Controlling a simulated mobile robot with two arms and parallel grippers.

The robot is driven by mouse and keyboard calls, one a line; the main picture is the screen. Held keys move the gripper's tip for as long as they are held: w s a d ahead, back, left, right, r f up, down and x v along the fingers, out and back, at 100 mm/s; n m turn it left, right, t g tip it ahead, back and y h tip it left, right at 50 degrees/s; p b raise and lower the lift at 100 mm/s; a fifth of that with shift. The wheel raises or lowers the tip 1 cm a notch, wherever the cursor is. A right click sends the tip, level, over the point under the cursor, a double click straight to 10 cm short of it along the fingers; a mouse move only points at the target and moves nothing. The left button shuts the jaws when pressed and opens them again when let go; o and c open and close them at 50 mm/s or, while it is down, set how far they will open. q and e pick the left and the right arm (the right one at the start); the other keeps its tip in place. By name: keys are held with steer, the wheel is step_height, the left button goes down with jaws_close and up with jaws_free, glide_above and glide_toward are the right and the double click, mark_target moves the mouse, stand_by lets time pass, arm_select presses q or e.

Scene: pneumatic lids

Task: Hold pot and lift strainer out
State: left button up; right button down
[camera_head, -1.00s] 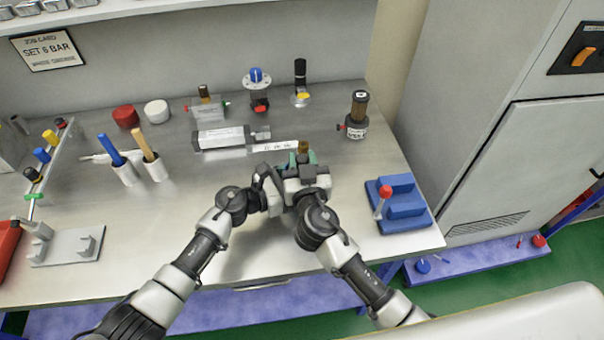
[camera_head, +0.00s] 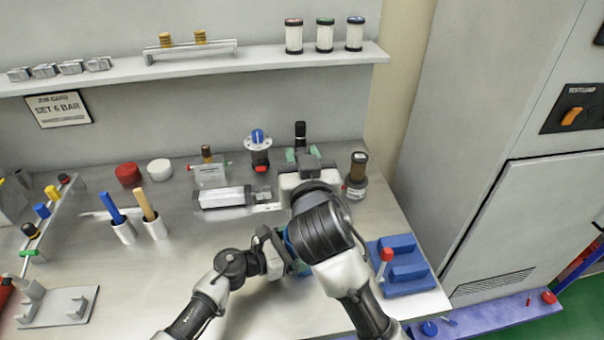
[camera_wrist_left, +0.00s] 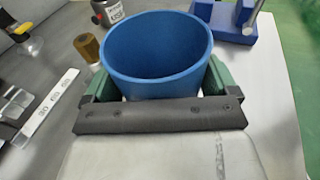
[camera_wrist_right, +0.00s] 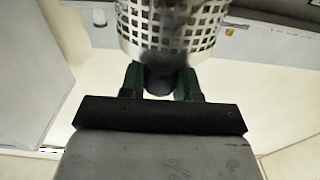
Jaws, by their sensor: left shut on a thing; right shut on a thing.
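The blue pot (camera_wrist_left: 155,87) is between the green fingers of my left gripper (camera_wrist_left: 158,78), which is shut on it. The pot looks empty inside in the left wrist view. In the head view it is mostly hidden behind my right arm, beside my left gripper (camera_head: 284,250). My right gripper (camera_wrist_right: 160,82) is shut on the dark stem of the strainer, a silvery perforated basket (camera_wrist_right: 170,22). The strainer is clear of the pot, and my right gripper (camera_head: 302,158) is raised over the bench.
A blue block with a red-knobbed lever (camera_head: 404,272) is right of my right arm. Two cups with blue and tan handles (camera_head: 138,228) are left. Open bench (camera_head: 180,275) lies before them.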

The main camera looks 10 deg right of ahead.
steer(key=shift+r, duration=0.15)
arm_select(q)
steer(key=o, duration=0.6)
